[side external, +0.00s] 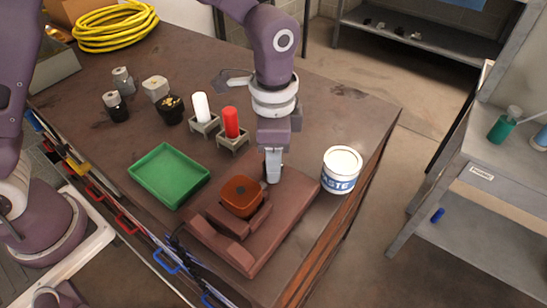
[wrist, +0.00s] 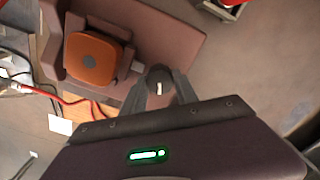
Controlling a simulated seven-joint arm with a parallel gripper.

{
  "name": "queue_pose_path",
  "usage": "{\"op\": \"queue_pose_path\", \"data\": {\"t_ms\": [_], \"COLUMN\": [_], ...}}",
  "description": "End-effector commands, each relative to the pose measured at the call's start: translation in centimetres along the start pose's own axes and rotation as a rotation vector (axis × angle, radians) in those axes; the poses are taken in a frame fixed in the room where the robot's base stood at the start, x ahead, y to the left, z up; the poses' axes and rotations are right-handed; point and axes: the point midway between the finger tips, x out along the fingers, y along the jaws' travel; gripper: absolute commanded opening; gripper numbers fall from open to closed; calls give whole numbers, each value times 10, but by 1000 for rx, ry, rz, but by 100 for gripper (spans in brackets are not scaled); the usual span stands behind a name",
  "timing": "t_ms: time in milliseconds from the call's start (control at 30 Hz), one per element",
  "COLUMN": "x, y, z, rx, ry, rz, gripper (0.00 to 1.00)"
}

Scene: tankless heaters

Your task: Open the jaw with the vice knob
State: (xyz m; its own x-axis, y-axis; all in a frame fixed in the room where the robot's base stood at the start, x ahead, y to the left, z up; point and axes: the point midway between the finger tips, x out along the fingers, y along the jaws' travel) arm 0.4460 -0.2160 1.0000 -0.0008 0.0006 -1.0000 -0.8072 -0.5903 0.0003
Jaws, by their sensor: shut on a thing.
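A brown vice (side external: 285,212) sits on the workbench near its front corner, and fills the upper left of the wrist view (wrist: 175,40). An orange-brown block with rounded corners (side external: 240,197) sits between its jaws; in the wrist view the block (wrist: 95,57) shows a grey round spot on top. My gripper (side external: 273,172) points down at the back end of the vice. In the wrist view its two fingers are closed around the dark round vice knob (wrist: 158,76). The fingers mostly hide the knob in the side view.
A white paste tub (side external: 342,169) stands close to the right of my gripper. A green tray (side external: 169,175) lies left of the vice. Red (side external: 231,122) and white (side external: 201,107) cylinders in holders stand behind, with small jars farther left. The bench's right edge is near.

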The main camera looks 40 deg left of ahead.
Motion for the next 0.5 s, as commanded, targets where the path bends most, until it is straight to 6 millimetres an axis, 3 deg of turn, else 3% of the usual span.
{"op": "queue_pose_path", "data": {"t_ms": [500], "x": [-1], "y": [-1], "z": [0], "rx": [-488], "ry": [3], "rz": [-1], "gripper": [0]}}
